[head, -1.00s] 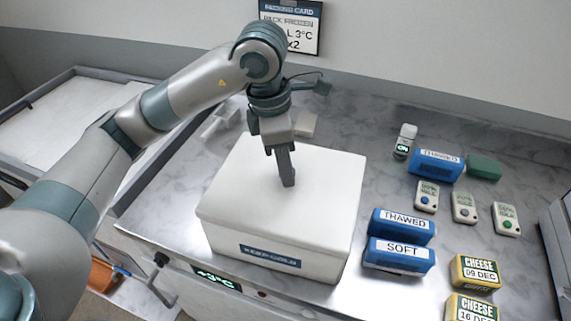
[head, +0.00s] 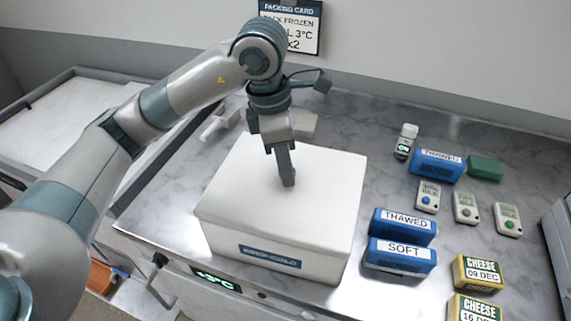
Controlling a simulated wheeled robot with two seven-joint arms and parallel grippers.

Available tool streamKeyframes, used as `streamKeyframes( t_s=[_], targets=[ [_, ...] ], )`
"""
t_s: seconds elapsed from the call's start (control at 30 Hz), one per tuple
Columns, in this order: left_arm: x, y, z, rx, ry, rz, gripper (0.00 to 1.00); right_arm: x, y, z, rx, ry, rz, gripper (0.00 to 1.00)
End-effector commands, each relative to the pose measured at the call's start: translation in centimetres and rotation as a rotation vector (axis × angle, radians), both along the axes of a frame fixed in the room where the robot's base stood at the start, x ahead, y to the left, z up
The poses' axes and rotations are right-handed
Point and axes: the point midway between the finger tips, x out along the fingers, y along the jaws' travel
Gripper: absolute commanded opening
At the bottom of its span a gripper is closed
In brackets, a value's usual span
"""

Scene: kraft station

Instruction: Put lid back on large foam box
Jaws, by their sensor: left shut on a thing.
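The large white foam box (head: 275,262) stands on the marble counter, with a blue label on its front. Its white lid (head: 325,200) lies over the top of the box and looks level. From this view I cannot tell whether it is fully seated. My left gripper (head: 288,180) points down at the middle of the lid, its fingers shut on a part of the lid that they hide. My right gripper is not in view.
Right of the box lie blue packs marked THAWED (head: 403,227) and SOFT (head: 400,256), yellow cheese packs (head: 478,273), several small loggers (head: 466,208) and a green block (head: 485,167). A packing card (head: 291,25) hangs on the wall.

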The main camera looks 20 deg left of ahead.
Motion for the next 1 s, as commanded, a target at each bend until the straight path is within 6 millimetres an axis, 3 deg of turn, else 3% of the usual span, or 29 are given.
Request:
streamKeyframes(
  t_s=[0.3,0.33,0.4,0.6,0.7,1.0],
  targets=[
    [0.02,-0.01,0.03,-0.001,0.0,0.0,0.0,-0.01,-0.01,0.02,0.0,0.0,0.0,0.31],
    [0.02,-0.01,0.03,-0.001,0.0,0.0,0.32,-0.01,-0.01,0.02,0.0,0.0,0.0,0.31],
    [0.02,-0.01,0.03,0.0,0.0,0.0,0.47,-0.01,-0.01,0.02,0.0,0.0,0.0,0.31],
    [0.02,-0.01,0.03,-0.001,0.0,0.0,0.47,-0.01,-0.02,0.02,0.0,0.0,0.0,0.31],
    [0.01,0.0,0.01,0.0,0.0,0.0,0.66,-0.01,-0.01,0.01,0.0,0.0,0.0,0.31],
    [0.01,0.0,0.05,0.0,0.0,0.0,0.66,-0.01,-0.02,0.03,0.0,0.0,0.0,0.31]
  ],
)
